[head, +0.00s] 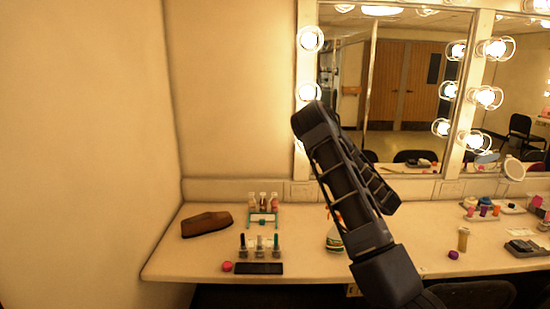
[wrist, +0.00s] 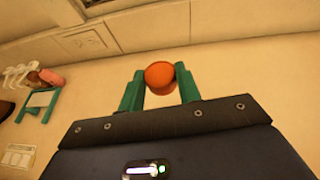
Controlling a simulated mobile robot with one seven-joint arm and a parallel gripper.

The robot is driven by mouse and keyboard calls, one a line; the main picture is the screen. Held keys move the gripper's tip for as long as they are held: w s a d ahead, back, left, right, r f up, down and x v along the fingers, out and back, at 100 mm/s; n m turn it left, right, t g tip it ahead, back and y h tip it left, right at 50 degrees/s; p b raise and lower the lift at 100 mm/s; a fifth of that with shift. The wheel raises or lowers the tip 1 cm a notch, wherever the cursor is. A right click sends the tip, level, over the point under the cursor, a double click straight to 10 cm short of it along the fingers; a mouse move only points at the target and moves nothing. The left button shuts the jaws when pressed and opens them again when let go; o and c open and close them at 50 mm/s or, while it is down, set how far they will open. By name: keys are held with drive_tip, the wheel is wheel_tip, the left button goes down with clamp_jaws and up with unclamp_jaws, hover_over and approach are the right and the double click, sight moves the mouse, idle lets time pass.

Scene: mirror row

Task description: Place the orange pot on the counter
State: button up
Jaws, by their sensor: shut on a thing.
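The orange pot (wrist: 160,76) is small and round, and shows in the wrist view between the two green fingers of my gripper (wrist: 158,82). My gripper is shut on it. The counter (head: 205,261) is a long pale top below the mirrors in the head view, and its pale surface (wrist: 85,95) also lies behind the fingers in the wrist view. I cannot tell whether the pot touches the counter. In the head view my dark arm hides the gripper and the pot.

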drive_tip(key=s+d+f+m+h, duration=0.1)
drive_tip(key=s+d+f, duration=0.1)
drive_tip(key=d, duration=0.8)
drive_tip(key=s+d+f+m+h, duration=0.2)
drive_tip(key=s+d, duration=0.3)
drive_tip(key=d, duration=0.6)
drive_tip(key=shift+s+d+f+h, duration=0.15)
drive_tip(key=shift+d+f+h, duration=0.05)
drive_tip(key=shift+d+h, duration=0.1)
